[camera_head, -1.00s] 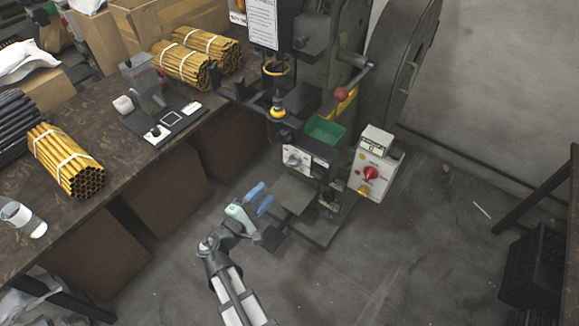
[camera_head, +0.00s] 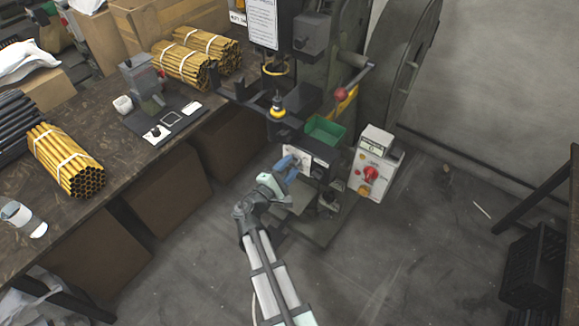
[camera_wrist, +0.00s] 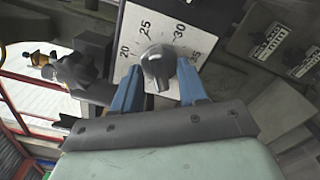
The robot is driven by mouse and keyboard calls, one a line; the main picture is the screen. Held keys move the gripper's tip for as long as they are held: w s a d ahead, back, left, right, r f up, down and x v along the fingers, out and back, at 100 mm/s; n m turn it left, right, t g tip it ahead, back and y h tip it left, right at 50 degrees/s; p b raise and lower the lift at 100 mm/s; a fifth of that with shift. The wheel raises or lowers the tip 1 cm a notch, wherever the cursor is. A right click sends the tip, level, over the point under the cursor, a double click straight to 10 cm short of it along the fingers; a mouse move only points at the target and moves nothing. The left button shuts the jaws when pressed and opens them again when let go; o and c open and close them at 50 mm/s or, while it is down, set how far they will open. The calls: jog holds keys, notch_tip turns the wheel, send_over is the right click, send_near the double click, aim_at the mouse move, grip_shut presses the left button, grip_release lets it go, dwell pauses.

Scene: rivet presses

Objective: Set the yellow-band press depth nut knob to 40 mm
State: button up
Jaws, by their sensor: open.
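The yellow-band press (camera_head: 278,110) stands at the middle, with yellow rings on its ram. Its depth knob (camera_wrist: 157,66) is a grey round knob with a pointer grip on a white dial plate (camera_wrist: 133,24). The plate shows 20, 25, 30 and 35; I cannot tell exactly where the pointer stands. My gripper (camera_wrist: 158,88) is open, its two blue fingers on either side of the knob's lower part, and I cannot tell whether they touch it. In the head view my gripper (camera_head: 288,165) is at the dial plate (camera_head: 297,150) and hides the knob.
A control box (camera_head: 371,170) with a red knob stands right of the dial. The workbench (camera_head: 110,105) at left holds bundles of yellow tubes (camera_head: 66,160). The floor at right is mostly clear.

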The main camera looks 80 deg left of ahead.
jog(key=shift+w+a, duration=0.2)
jog(key=shift+a, duration=0.05)
grip_shut()
dwell(0.3)
